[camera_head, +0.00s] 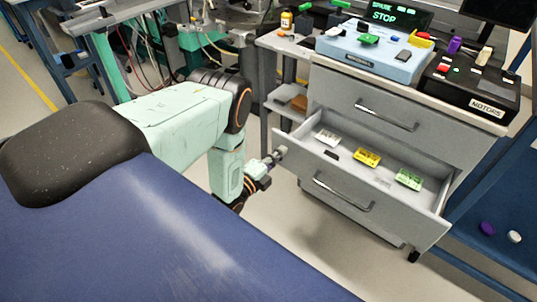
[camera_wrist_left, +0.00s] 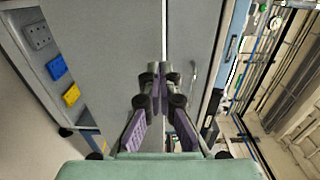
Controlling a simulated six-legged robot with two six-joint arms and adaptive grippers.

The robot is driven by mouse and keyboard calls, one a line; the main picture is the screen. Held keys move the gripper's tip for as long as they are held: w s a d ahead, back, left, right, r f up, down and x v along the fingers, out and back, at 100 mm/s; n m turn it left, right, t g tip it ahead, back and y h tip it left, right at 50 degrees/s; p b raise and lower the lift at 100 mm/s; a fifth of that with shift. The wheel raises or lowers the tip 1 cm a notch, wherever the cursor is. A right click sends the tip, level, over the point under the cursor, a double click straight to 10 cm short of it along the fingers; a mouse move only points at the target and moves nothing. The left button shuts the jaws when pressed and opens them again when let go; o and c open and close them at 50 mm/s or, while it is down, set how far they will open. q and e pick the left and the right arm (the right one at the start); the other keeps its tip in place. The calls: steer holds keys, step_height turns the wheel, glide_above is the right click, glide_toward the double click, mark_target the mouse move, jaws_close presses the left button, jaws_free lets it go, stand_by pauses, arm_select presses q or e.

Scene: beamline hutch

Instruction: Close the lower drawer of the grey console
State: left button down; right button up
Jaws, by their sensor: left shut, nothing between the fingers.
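The grey console (camera_head: 440,145) stands at the right in the head view. Its lower drawer (camera_head: 398,218) is pulled out, with a bar handle (camera_head: 343,192) on its front. White (camera_head: 328,137), yellow (camera_head: 367,158) and green (camera_head: 408,179) small trays lie inside. The upper drawer (camera_head: 345,98) is shut. My left gripper (camera_head: 281,152) is shut and empty, close to the upper left corner of the open drawer's front; I cannot tell whether it touches. In the wrist view its fingertips (camera_wrist_left: 161,70) are together before a grey panel (camera_wrist_left: 110,60). My right gripper is not in view.
A blue control box (camera_head: 375,57) and a black box (camera_head: 470,90) stand on top of the console. A grey shelf trolley (camera_head: 265,95) stands to its left. The floor (camera_head: 305,255) before the drawer is clear. Purple and white items lie on a blue shelf at right.

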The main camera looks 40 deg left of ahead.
mark_target(291, 142)
arm_select(q)
steer(key=shift+w+b, duration=0.45)
steer(key=shift+w, duration=1.1)
steer(key=shift+w+d, duration=0.1)
steer(key=shift+w, duration=0.05)
